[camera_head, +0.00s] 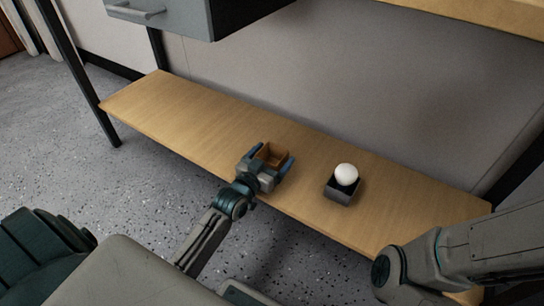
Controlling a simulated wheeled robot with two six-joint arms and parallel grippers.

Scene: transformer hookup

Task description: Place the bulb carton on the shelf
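A small brown open-topped carton (272,154) is between the fingers of my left gripper (267,163), over the front part of the wooden shelf (190,113). The fingers lie along its left and right sides and appear closed on it. The carton looks upright and empty inside. Its underside is hidden by the gripper, so I cannot tell whether it touches the shelf. My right arm comes in at the lower right, but its gripper is out of view.
A dark grey block with a white round bulb (346,174) on top stands on the shelf to the right of the carton. A grey drawer unit (190,18) hangs above at the upper left. The left part of the shelf is clear. Dark legs stand at the shelf's ends.

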